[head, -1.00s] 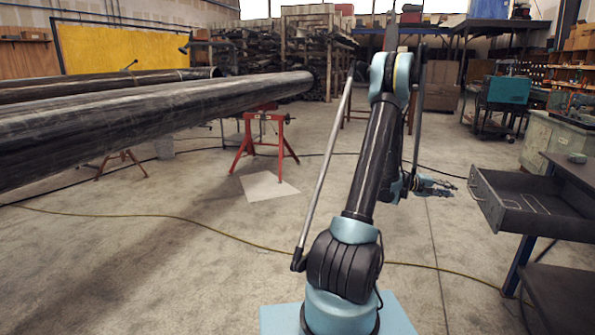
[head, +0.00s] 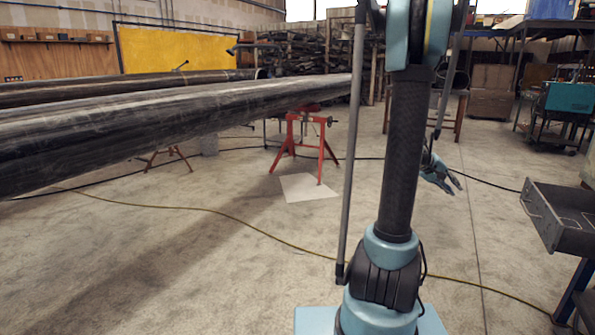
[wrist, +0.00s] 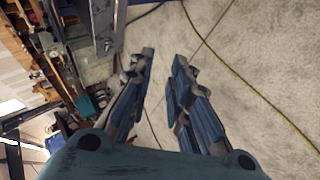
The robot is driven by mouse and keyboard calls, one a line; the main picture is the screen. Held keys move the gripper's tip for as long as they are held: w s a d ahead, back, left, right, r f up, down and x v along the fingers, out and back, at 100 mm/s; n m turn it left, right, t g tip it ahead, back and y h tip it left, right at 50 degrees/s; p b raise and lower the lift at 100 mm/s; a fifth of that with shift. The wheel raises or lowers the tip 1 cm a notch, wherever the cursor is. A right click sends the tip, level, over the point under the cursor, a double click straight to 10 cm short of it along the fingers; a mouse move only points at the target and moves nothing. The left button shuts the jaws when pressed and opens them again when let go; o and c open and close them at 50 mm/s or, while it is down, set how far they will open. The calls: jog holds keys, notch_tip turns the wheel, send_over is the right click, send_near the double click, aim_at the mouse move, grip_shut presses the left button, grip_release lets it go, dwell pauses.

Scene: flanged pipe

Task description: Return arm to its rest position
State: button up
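My arm stands upright at the right of the head view, its upper end running out of the top of the picture. My gripper (head: 451,187) hangs low behind the arm, over the floor, with its fingers pointing right and down. In the wrist view my gripper (wrist: 162,65) shows two blue and grey fingers with a gap between them. It is open, and only floor shows between the fingertips.
Long dark pipes (head: 180,120) cross the left, propped on a red stand (head: 304,140). An open grey drawer (head: 565,215) juts out at the right. It appears near the fingers in the wrist view (wrist: 102,20).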

jog(key=s+a+f+y, duration=0.2)
jog(key=s+a, duration=0.6)
jog(key=a, duration=0.4)
jog(key=s+a+f+n+y, duration=0.1)
jog(key=s+a+f+y, duration=0.1)
jog(key=s+a+y, duration=0.3)
jog(key=s+a+f+n+t+y, duration=0.1)
jog(key=s+a+f+y, duration=0.2)
jog(key=s+a, duration=0.8)
jog(key=a, duration=0.9)
jog(key=shift+s+y, duration=0.2)
jog(key=shift+y, duration=0.1)
